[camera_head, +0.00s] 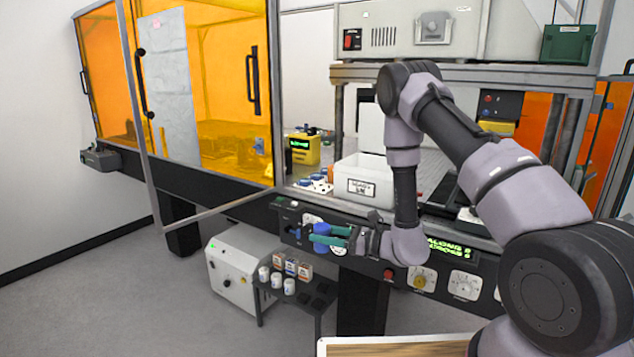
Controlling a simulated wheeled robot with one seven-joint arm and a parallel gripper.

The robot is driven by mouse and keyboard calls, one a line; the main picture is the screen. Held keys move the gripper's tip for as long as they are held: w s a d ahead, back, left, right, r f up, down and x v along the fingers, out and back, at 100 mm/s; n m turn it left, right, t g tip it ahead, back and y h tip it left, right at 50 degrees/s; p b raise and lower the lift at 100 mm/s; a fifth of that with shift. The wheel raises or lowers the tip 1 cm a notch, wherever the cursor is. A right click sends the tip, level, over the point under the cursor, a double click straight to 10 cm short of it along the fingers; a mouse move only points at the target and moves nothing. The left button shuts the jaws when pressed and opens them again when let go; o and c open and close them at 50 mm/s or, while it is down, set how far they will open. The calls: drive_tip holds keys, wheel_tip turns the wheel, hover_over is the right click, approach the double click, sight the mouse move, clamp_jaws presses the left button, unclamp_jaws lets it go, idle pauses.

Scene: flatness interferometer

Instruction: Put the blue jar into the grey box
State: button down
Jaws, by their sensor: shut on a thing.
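My gripper (318,237) is in the middle of the view, in front of the bench's control panel, with its green fingers pointing left. It is shut on a small blue thing (321,228), which looks like the blue jar; the fingers hide part of it. A pale grey box (345,184) with a white label on its front stands on the bench top, above and to the right of my gripper and apart from it. The inside of the box is mostly out of sight.
Small blue and white items (316,182) sit on the bench left of the box. A yellow device (304,150) stands behind them. A dark cart (297,297) with several small white and orange containers is below. An orange enclosure panel (222,60) is on the left.

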drive_tip(key=w+d+r+m+t+h, duration=0.1)
drive_tip(key=w+d+m+t+h, duration=0.3)
drive_tip(key=d, duration=0.4)
drive_tip(key=w+d+r+m+t+h, duration=0.1)
drive_tip(key=w+d+m+t+h, duration=0.3)
drive_tip(key=d+h, duration=0.3)
drive_tip(key=w+d+r+m+t+h, duration=0.1)
drive_tip(key=w+d+m+t+h, duration=0.3)
drive_tip(key=d, duration=0.7)
drive_tip(key=shift+w+d+r+m+h, duration=0.1)
drive_tip(key=shift+d+m+h, duration=0.1)
drive_tip(key=shift+m+h, duration=0.7)
drive_tip(key=s, duration=0.1)
drive_tip(key=s+r, duration=0.1)
drive_tip(key=s, duration=0.1)
drive_tip(key=s+r, duration=0.1)
drive_tip(key=s, duration=0.1)
drive_tip(key=shift+d+r, duration=0.25)
drive_tip(key=shift+d, duration=0.05)
